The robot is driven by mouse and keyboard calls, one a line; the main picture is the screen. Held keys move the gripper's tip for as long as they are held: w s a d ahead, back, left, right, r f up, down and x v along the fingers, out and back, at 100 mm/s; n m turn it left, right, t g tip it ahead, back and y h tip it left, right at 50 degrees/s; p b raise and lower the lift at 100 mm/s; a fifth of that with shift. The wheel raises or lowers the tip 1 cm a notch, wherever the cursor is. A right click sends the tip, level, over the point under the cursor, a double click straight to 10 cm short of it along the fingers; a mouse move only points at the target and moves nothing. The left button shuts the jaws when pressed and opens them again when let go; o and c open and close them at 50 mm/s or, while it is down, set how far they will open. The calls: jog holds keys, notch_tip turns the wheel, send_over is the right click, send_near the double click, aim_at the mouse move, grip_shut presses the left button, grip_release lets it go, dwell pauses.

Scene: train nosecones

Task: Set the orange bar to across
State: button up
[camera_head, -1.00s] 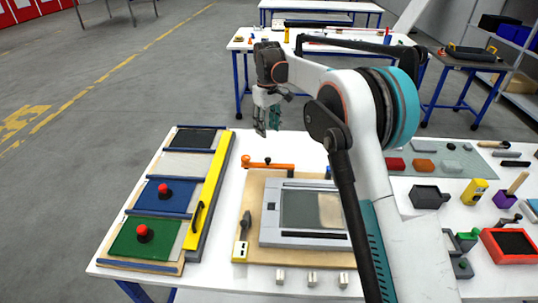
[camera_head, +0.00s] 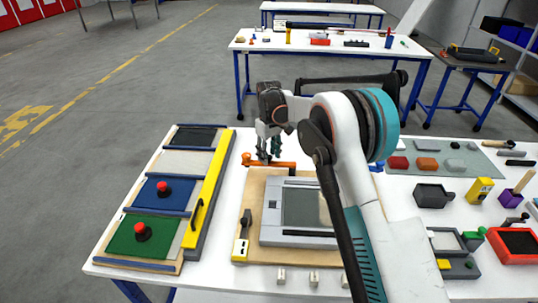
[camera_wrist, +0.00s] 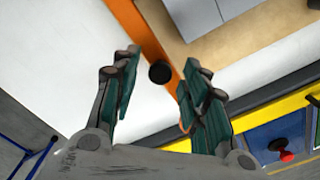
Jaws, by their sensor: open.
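The orange bar (camera_head: 285,164) lies roughly left to right in the head view, beyond the far edge of the wooden board (camera_head: 258,187). Its left end is rounded. In the wrist view the orange bar (camera_wrist: 149,35) runs from the top edge down to my right finger, which hides part of it. A round black knob (camera_wrist: 160,73) shows beside the bar, between my fingers.
A grey framed panel (camera_head: 268,231) and a yellow-based lever (camera_head: 241,248) sit on the board. On the left is a panel with a yellow strip (camera_head: 208,185) and red knobs on blue and green plates. My arm covers the table's middle right.

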jog(key=shift+c, duration=0.5)
grip_shut()
